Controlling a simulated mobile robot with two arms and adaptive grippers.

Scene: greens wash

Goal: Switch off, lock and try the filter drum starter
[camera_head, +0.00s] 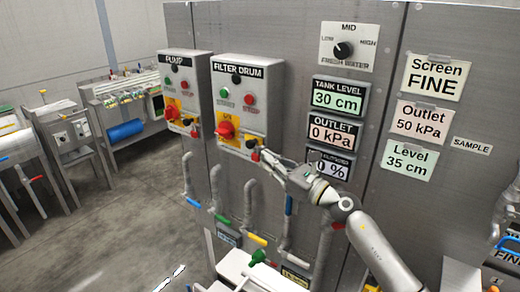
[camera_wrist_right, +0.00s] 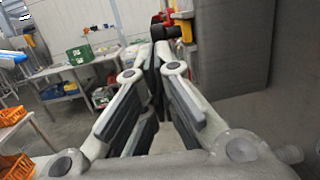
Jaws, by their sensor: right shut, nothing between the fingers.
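The filter drum starter (camera_head: 243,90) is a grey box on the steel panel, labelled FILTER DRUM. It has a green button (camera_head: 224,92), a red button (camera_head: 249,99) and a red rotary switch (camera_head: 226,130) on a yellow plate. Small dark, red and yellow parts (camera_head: 252,144) hang at its lower right; I cannot tell them apart. My right gripper (camera_head: 264,155) is shut and empty, its tips just below and right of these parts. In the right wrist view its fingers (camera_wrist_right: 154,62) meet near a red and black part (camera_wrist_right: 185,17). My left gripper is not in view.
The similar PUMP starter (camera_head: 186,85) is at the left. Display panels (camera_head: 338,95) and the fresh water knob (camera_head: 343,49) are at the right. Pipes with coloured valve handles (camera_head: 255,240) run below. Open floor (camera_head: 130,220) lies to the left, with benches behind.

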